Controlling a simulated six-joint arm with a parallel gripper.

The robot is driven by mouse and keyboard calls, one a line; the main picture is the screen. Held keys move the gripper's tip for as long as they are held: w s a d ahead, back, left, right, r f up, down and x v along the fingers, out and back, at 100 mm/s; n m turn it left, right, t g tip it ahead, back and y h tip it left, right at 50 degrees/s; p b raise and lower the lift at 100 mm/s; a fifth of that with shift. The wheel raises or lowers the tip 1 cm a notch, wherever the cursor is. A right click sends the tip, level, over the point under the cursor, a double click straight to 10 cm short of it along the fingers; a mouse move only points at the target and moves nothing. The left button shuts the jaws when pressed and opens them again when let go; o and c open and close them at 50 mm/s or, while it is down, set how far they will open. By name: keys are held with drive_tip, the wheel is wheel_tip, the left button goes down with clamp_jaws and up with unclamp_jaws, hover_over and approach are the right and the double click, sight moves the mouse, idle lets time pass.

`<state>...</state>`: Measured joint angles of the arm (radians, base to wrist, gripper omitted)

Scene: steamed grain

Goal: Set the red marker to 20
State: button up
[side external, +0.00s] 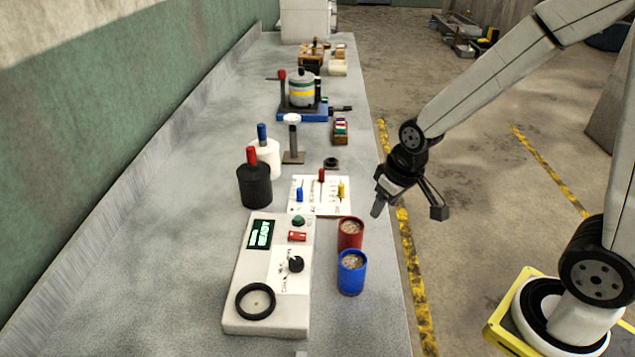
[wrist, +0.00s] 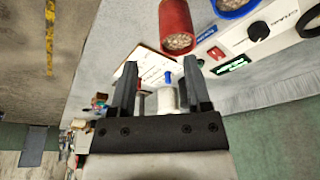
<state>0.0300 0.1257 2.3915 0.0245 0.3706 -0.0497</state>
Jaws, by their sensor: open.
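The red marker (side external: 321,175) stands on a white printed board (side external: 309,209) on the bench, between a blue marker (side external: 299,195) and a yellow marker (side external: 341,190). The board's print is too small to read. My gripper (side external: 408,208) is open and empty, above and to the right of the board, near the bench's right edge. In the wrist view its two fingers (wrist: 160,82) are spread apart, with part of the white board (wrist: 146,62) beyond them.
A red cup (side external: 351,233) and a blue cup (side external: 351,273) of grain stand in front of the board. A white device (side external: 240,291) with a "READY" display lies beside them. A black bottle (side external: 254,185) and a white bottle (side external: 267,157) stand left. Bare bench lies further left.

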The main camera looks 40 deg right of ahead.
drive_tip(key=w+d+f, duration=0.1)
drive_tip(key=w+d, duration=0.1)
drive_tip(key=w, duration=0.6)
drive_tip(key=w+d+f, duration=0.1)
drive_tip(key=w+d, duration=0.1)
drive_tip(key=w, duration=0.5)
drive_tip(key=t, duration=0.2)
approach(322, 170)
drive_tip(key=x, duration=0.2)
drive_tip(key=shift+w+f, duration=0.25)
drive_tip(key=shift+w, duration=0.05)
drive_tip(key=shift+f+g, duration=0.1)
drive_tip(key=shift+g, duration=0.2)
drive_tip(key=shift+x, duration=3.75)
drive_tip(key=shift+c, duration=0.2)
clamp_jaws()
